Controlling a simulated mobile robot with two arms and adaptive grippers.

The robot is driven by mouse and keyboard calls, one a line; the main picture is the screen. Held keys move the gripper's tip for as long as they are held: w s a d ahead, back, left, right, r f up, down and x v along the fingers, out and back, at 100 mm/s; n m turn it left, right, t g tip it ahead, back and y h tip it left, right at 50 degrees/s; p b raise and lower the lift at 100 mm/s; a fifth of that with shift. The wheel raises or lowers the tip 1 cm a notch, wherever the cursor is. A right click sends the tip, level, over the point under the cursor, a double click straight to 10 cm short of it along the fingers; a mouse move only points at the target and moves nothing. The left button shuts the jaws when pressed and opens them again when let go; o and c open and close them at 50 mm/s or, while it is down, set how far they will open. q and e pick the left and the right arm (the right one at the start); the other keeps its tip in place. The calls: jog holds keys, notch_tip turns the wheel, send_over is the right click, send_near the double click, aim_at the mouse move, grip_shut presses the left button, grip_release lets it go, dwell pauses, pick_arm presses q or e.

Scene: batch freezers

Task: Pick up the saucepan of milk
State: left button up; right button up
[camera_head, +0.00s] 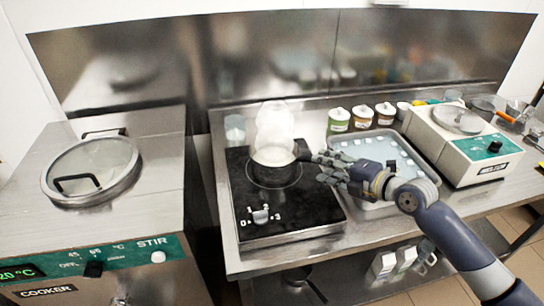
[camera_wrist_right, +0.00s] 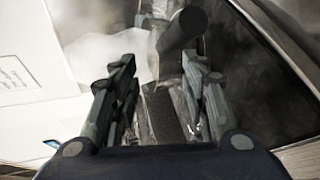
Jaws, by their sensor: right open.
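The saucepan of milk (camera_head: 272,164) stands upright on the black hotplate (camera_head: 300,219), with white steam rising above it. Its short dark handle (camera_head: 302,151) points right, toward my right gripper (camera_head: 319,168). The right gripper is open, with its fingertips close to the handle. In the right wrist view the dark round handle (camera_wrist_right: 182,30) shows ahead of my open fingers (camera_wrist_right: 160,72), near the right fingertip; nothing is clasped between them. Whether a finger touches the handle I cannot tell. My left gripper is out of view.
A metal tray (camera_head: 415,150) lies right of the hotplate, under my right arm. Several lidded jars (camera_head: 362,117) stand behind it. A white machine with a round lid (camera_head: 460,145) is farther right. The cooker (camera_head: 95,195) stands left, across a gap.

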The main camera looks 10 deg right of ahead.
aim_at(305, 161)
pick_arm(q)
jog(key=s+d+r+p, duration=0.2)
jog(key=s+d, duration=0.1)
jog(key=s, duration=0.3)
pick_arm(e)
jog(key=x, duration=0.4)
jog(key=shift+p+x, duration=0.6)
jog(key=shift+x, duration=0.35)
jog(key=x, duration=0.3)
jog(key=shift+d+f+p, duration=0.2)
jog(key=shift+p, duration=0.2)
jog(key=shift+f, duration=0.1)
grip_shut()
jog(key=shift+w, duration=0.1)
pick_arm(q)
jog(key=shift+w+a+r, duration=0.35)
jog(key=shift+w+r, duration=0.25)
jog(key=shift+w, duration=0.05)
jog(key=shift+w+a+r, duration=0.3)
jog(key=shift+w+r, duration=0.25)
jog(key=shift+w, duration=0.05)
